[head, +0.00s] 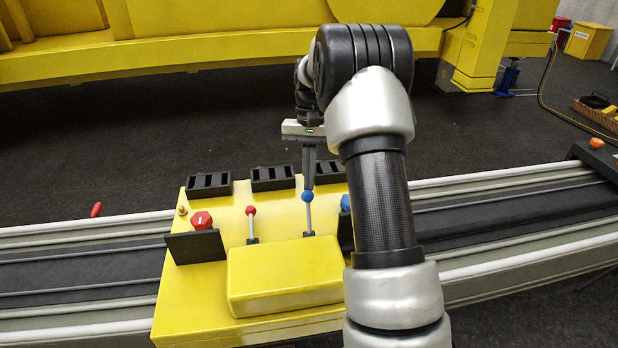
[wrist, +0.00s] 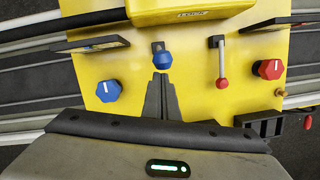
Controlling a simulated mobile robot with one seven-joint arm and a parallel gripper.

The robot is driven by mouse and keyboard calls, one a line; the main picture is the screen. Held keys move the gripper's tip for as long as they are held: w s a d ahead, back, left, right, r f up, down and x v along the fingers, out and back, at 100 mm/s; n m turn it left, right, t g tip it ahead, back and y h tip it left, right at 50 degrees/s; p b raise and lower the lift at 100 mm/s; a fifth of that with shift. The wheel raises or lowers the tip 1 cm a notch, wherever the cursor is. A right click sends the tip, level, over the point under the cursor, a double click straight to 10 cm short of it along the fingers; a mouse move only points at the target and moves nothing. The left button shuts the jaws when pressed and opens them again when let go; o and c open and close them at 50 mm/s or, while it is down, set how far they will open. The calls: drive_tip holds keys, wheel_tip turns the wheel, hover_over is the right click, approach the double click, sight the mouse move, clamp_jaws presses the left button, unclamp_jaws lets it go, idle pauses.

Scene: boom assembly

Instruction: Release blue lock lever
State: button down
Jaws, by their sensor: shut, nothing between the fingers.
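The blue lock lever (head: 308,215) stands upright on the yellow control box, with a blue ball on a grey stem. In the wrist view its blue ball (wrist: 163,62) hides most of the stem. My gripper (head: 308,187) is shut and empty, pointing down, with its tips right at the ball on the far side from the head camera. In the wrist view the closed fingers (wrist: 160,77) end just below the ball. I cannot tell whether they touch it.
A red-balled lever (head: 251,212) stands left of the blue one. A red knob (head: 202,221) sits further left, and a blue knob (wrist: 108,90) is partly behind my arm in the head view. Black slotted blocks (head: 209,185) line the box's far edge. A raised yellow block (head: 285,275) lies nearer.

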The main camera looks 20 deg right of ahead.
drive_tip(key=shift+f, duration=0.1)
drive_tip(key=s+b, duration=0.1)
drive_tip(key=s+t+b, duration=0.1)
drive_tip(key=b, duration=0.1)
drive_tip(key=t+b, duration=0.1)
drive_tip(key=b, duration=0.1)
drive_tip(key=shift+s+a+r, duration=0.25)
drive_tip(key=shift+s+r, duration=0.05)
drive_tip(key=shift+s, duration=0.1)
drive_tip(key=s+t+b, duration=0.1)
drive_tip(key=b, duration=0.2)
drive_tip(key=shift+s+a+h, duration=0.1)
drive_tip(key=shift+a+h, duration=0.05)
drive_tip(key=shift+h, duration=0.15)
drive_tip(key=shift+s+a+r+t+b, duration=0.15)
drive_tip(key=shift+s+r+t+b, duration=0.1)
drive_tip(key=shift+s, duration=0.35)
drive_tip(key=shift+s+a+r+t+b, duration=0.1)
drive_tip(key=shift+s+r+t, duration=0.1)
drive_tip(key=shift+s, duration=0.4)
wheel_tip(320, 180, up, 12)
drive_tip(key=p, duration=0.3)
hover_over(311, 193)
drive_tip(key=s+d, duration=0.2)
drive_tip(key=shift+w+a+f, duration=0.1)
drive_tip(key=shift+w+a, duration=0.05)
drive_tip(key=shift+w, duration=0.1)
